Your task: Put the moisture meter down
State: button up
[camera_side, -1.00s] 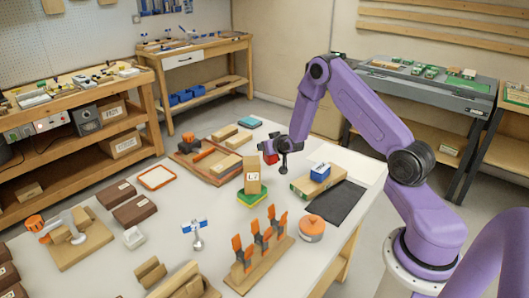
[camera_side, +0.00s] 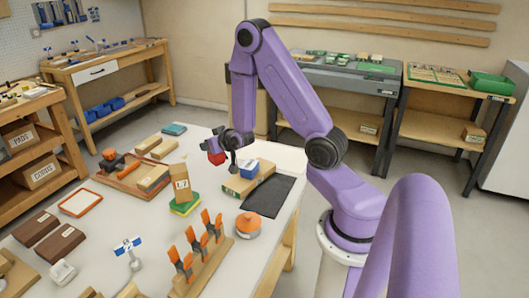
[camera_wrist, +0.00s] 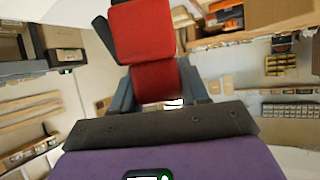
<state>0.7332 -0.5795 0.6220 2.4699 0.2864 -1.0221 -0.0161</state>
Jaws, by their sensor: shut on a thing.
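A red object, which I take to be the moisture meter (camera_side: 216,157), is held at the end of my arm. It also shows in the wrist view (camera_wrist: 147,38) as a red body between two dark fingers. My gripper (camera_wrist: 155,88) is shut on it. In the side view my gripper (camera_side: 228,146) is above the far part of the white table, behind the blue block and to its left. The meter appears to be clear of the tabletop, but its exact height is hard to tell. Its face and any label are hidden.
A labelled wooden block (camera_side: 181,184) stands on a green and yellow stack (camera_side: 186,206). A rack of orange clamps (camera_side: 202,246) and a round orange-lidded pot (camera_side: 248,224) are nearer.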

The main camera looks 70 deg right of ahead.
jog(key=s+d+r+m+g+h, duration=0.1)
jog(key=s+d+m+g+h, duration=0.4)
jog(key=d, duration=0.4)
jog(key=s+d+r+m+g+h, duration=0.1)
jog(key=s+d+m+g+h, duration=0.1)
jog(key=s+d+m+g, duration=0.5)
jog(key=s+d+f+m+g+y, duration=0.1)
jog(key=s+d+m+g+y, duration=0.15)
jog(key=s+m+g, duration=0.35)
jog(key=s+d+f+m+g+y, duration=0.1)
jog(key=s+d+m+g, duration=0.2)
jog(key=s, duration=0.5)
jog(key=shift+m+t, duration=0.6)
jog(key=w+d+f, duration=0.2)
jog(key=d+f, duration=0.1)
jog(key=d, duration=0.1)
jog(key=w+d+f, duration=0.2)
jog(key=d+f, duration=0.1)
jog(key=d, duration=0.1)
jog(key=w+d+f, duration=0.2)
jog(key=d+f, duration=0.2)
jog(key=shift+w, duration=0.1)
jog(key=shift+f, duration=1.4)
jog(key=shift+f, duration=0.15)
